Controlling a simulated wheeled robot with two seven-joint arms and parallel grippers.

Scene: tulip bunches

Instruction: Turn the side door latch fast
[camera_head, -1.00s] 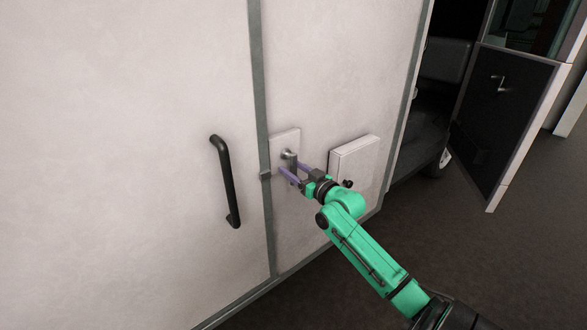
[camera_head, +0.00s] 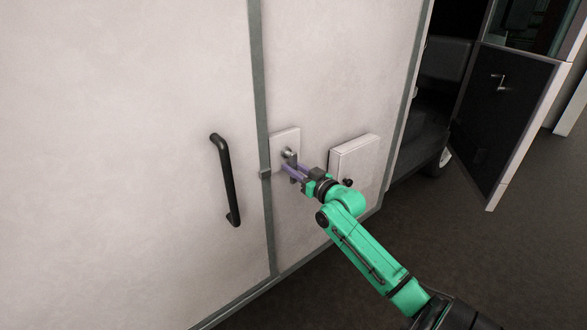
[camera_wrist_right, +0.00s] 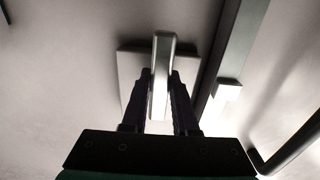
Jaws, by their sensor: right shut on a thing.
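The side door latch (camera_head: 288,154) is a grey metal lever on a pale square plate (camera_head: 287,137), just right of the grey door seam. In the right wrist view the lever (camera_wrist_right: 162,62) stands out from its plate (camera_wrist_right: 130,72) and runs down between the fingers. My right gripper (camera_head: 287,170) is shut on the latch lever, one finger on each side. In the right wrist view its dark fingertips (camera_wrist_right: 160,82) press close to the lever. My left gripper is not in view.
A black grab handle (camera_head: 226,182) is on the white door left of the seam. A pale box (camera_head: 355,157) with a black knob juts from the wall just right of my gripper. An open dark cab door (camera_head: 500,115) stands at the far right.

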